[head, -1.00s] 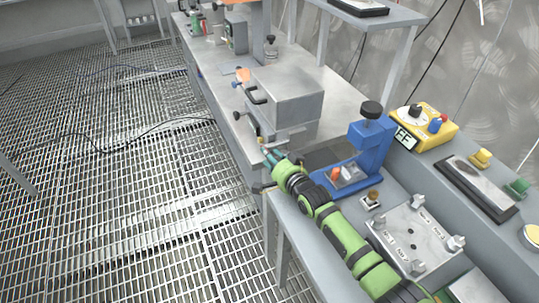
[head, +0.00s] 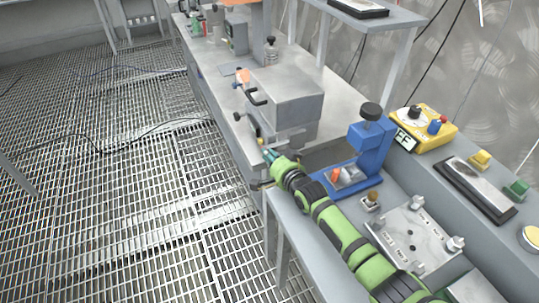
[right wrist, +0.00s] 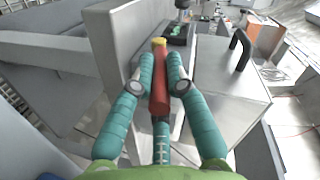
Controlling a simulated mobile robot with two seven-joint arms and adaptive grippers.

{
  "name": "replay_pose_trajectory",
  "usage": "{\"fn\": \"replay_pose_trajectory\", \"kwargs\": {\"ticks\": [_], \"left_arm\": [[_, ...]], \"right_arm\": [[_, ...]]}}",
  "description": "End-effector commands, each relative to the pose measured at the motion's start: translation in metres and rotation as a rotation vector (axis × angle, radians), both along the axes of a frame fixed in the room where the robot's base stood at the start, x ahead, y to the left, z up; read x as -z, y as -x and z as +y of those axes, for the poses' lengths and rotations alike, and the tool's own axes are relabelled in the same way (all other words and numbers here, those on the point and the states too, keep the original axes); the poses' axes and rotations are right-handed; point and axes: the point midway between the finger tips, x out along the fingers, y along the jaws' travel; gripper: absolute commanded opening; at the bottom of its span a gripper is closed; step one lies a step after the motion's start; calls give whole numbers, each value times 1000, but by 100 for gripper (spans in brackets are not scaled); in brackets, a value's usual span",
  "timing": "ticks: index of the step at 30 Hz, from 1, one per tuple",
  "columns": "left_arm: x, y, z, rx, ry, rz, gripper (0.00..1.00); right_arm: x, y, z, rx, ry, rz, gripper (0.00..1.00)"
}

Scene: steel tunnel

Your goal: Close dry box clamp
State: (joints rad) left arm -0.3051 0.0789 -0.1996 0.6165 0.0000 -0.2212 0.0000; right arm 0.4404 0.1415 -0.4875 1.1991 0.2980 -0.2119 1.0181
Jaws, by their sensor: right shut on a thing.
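The dry box is a grey metal box (head: 288,104) with a black handle on its side, on the bench. In the right wrist view its face (right wrist: 222,98) and black handle (right wrist: 239,50) are to the right of my fingers. My right gripper (head: 267,154) is at the near lower corner of the box. In the right wrist view the teal fingers of my right gripper (right wrist: 160,72) are shut on a red clamp lever (right wrist: 159,88) with a yellow end. The clamp's base is mostly hidden behind the fingers. My left gripper is out of view.
A blue press (head: 368,146) stands right of my right arm. A grey shelf (head: 385,18) stands behind. The grating floor (head: 120,200) at left is clear except for dark cables.

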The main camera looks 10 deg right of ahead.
Motion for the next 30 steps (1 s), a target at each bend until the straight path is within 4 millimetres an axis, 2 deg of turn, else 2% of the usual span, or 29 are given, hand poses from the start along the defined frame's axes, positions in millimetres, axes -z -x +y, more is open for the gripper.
{"fn": "replay_pose_trajectory", "kwargs": {"ticks": [9, 15, 21, 30], "left_arm": [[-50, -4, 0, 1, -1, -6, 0], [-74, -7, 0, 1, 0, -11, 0], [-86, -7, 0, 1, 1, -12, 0], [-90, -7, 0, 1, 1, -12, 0]], "right_arm": [[-16, -1, 3, -2, 54, 173, 0], [-19, -4, 4, -4, 100, 320, 0], [-20, -7, 6, -5, 140, 445, 0], [-20, -9, 7, -6, 178, 556, 0]]}}
